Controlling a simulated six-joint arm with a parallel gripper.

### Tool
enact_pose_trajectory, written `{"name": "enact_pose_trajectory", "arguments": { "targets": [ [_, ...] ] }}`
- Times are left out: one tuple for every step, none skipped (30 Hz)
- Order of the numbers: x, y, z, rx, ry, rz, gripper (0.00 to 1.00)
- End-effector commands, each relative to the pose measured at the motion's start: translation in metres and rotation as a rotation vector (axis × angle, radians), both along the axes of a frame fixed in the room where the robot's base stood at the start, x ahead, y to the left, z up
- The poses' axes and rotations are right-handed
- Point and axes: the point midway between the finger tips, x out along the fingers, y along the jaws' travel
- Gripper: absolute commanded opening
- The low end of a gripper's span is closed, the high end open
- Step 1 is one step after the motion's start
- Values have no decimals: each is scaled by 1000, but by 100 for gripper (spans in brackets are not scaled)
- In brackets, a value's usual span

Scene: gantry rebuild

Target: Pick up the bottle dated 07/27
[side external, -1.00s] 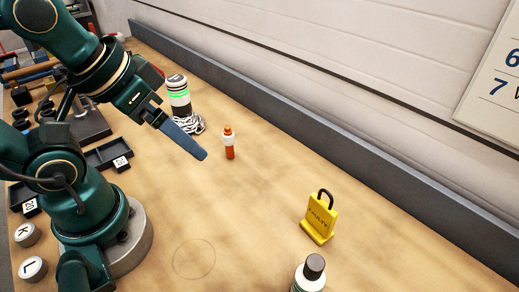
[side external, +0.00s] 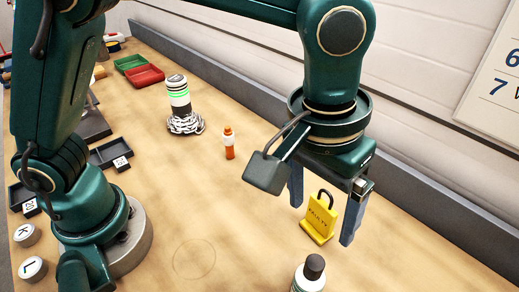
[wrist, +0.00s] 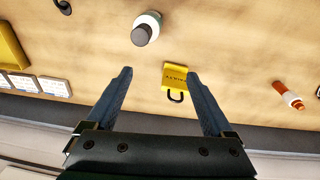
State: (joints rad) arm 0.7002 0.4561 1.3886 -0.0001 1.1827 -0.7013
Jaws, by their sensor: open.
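A white bottle with a black cap (side external: 309,276) stands near the bottom edge of the side view. It also shows in the wrist view (wrist: 150,19), beyond my fingertips. A small orange bottle with a white band (side external: 229,150) stands further back on the bench; in the wrist view an orange and white item (wrist: 288,96) is at the right. No date is legible on either. My gripper (side external: 322,224) is open, pointing down above the bench, with nothing held. In the wrist view its fingers (wrist: 158,73) are spread wide, apart from both bottles.
A yellow padlock-shaped block marked FAULTY (side external: 319,219) stands by my fingers in the side view. A black and white cylinder with a green ring (side external: 178,96) stands further back, near red (side external: 145,77) and green (side external: 129,63) trays. A dark rail (side external: 420,200) bounds the bench.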

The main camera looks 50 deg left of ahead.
Motion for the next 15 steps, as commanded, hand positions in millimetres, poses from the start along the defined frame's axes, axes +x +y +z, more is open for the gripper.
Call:
{"name": "enact_pose_trajectory", "arguments": {
  "targets": [
    [-7,-11,-13,19,22,-39,87],
    [-11,-16,-19,28,32,-57,87],
    [-16,-22,-26,40,44,-79,87],
    [-20,-25,-32,49,52,-93,87],
    [-23,-27,-36,56,60,-106,87],
    [-28,-29,-41,67,71,-119,87],
    [-31,-30,-44,75,78,-129,87],
    [-34,-31,-47,80,83,-137,87],
    [-36,-31,-50,83,86,-143,87],
    [-37,-32,-51,84,85,-146,87],
    [-37,-32,-53,83,85,-147,87],
    [-37,-32,-57,83,84,-147,87],
    [-37,-32,-61,84,85,-146,87],
    [-37,-31,-65,84,85,-146,87],
    [-37,-31,-71,84,85,-145,87]
  ]
}}
